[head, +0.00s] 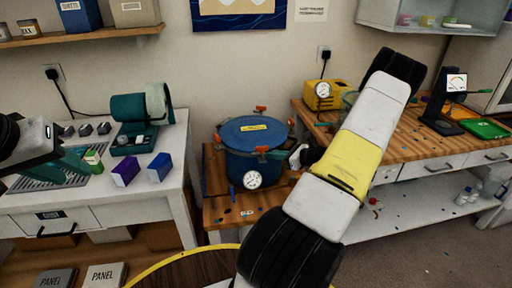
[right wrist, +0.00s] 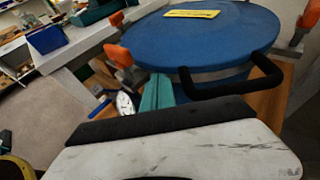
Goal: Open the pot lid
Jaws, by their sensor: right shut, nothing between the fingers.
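The blue pot (head: 252,167) stands on a low wooden stand with its round blue lid (head: 240,128) seated flat on top. The lid fills the top of the right wrist view (right wrist: 200,38), with a black bar handle (right wrist: 235,88) at its near rim. Orange-tipped clamps (right wrist: 120,56) sit around the rim. My right gripper (head: 272,154) is shut and empty at the lid's near right side. Its teal fingers (right wrist: 156,93) are just left of the handle; contact cannot be told. My left gripper (head: 76,163) is over the left bench, its opening unclear.
A round gauge (head: 252,179) is on the pot's front. The left bench holds a teal machine (head: 135,118), a purple box (head: 126,170) and a blue box (head: 159,167). The right bench (head: 397,138) carries a yellow device (head: 322,96). A round yellow-rimmed table (head: 165,270) is in front.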

